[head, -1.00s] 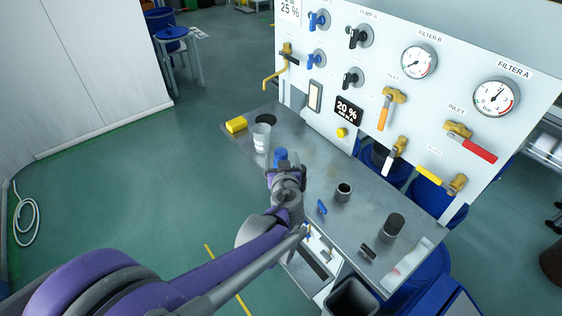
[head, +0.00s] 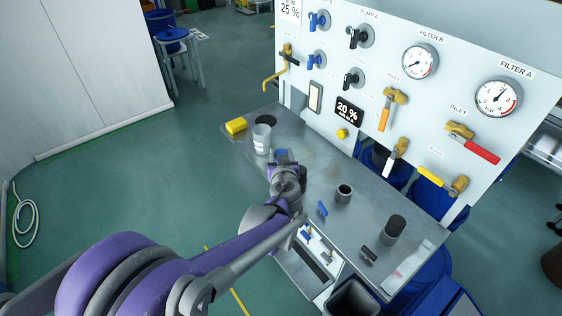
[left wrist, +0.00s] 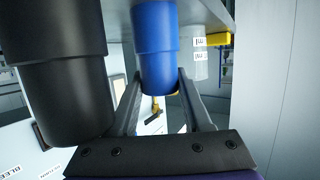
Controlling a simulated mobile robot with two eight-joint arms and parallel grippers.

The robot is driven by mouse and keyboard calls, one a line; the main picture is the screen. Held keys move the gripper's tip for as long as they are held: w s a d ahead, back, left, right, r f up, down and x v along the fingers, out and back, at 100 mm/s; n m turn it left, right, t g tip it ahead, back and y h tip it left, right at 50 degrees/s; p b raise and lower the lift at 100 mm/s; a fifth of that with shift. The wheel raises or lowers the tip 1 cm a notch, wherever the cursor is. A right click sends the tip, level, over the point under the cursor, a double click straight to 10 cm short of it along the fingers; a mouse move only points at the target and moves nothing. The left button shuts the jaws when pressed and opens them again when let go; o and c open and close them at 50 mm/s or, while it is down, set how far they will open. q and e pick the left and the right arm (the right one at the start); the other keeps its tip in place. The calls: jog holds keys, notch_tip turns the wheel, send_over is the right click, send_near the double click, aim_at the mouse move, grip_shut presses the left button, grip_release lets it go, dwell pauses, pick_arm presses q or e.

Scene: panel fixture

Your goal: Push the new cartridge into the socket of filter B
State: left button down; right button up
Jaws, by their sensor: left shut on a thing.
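The new cartridge looks to be the blue stepped cylinder (left wrist: 156,50) between my left gripper's fingers in the left wrist view. My left gripper (left wrist: 157,82) is shut on it. In the head view the gripper (head: 284,165) is over the workbench, beside the translucent cup, and hides most of the blue cartridge (head: 281,154). A short open-topped grey ring with a dark inside (head: 344,192) stands right of the gripper. It may be the filter B socket, but no label shows that. My right gripper is not in view.
The translucent cup (head: 262,139) and yellow block (head: 236,125) are at the bench's far left. The valve panel (head: 455,95) rises behind. A black cylinder (left wrist: 60,70) is close in the wrist view.

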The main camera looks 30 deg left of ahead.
pick_arm(q)
jog(key=shift+r, duration=0.1)
